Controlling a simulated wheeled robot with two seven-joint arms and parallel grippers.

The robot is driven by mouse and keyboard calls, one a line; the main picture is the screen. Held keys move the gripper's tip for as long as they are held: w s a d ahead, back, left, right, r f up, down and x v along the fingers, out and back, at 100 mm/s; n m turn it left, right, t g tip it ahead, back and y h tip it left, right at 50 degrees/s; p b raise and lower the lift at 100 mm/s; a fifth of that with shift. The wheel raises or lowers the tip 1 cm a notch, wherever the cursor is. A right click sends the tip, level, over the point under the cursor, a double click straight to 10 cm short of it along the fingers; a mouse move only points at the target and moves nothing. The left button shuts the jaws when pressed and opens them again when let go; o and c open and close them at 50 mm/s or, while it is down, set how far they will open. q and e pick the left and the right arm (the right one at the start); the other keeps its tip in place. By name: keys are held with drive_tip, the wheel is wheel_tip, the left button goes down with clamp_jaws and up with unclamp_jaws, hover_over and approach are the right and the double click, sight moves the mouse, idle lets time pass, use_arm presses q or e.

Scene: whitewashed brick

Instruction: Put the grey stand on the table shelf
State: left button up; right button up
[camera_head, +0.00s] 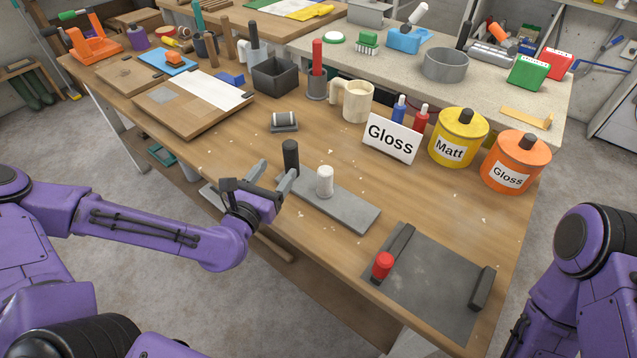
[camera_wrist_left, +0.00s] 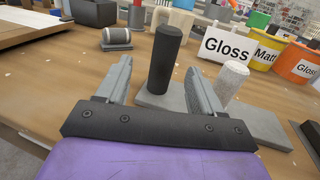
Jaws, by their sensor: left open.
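The grey stand (camera_head: 345,208) appears to be the flat grey slab near the table's front edge. A black post (camera_head: 290,157) rises from its left end and a speckled white post (camera_head: 324,181) stands to the right of it. My left gripper (camera_head: 276,174) is open at the slab's left end. In the left wrist view its fingers (camera_wrist_left: 158,85) lie on either side of the black post (camera_wrist_left: 166,58); I cannot tell how deep the post sits between them. The table shelf is not clearly seen; the tabletop hides most of the space below. My right gripper is not seen.
A dark slab (camera_head: 425,285) with a red knob (camera_head: 383,265) lies to the right. A white Gloss sign (camera_head: 390,138), a yellow tin (camera_head: 458,140) and an orange tin (camera_head: 515,163) stand behind. A small grey roll on a base (camera_head: 284,121) sits further back.

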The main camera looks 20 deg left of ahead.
sight(287, 161)
use_arm(q)
drive_tip(key=w, duration=0.3)
drive_tip(key=w+d+p, duration=0.1)
drive_tip(key=w, duration=0.2)
drive_tip(key=shift+w+d+f, duration=0.15)
drive_tip(key=shift+w, duration=0.25)
clamp_jaws()
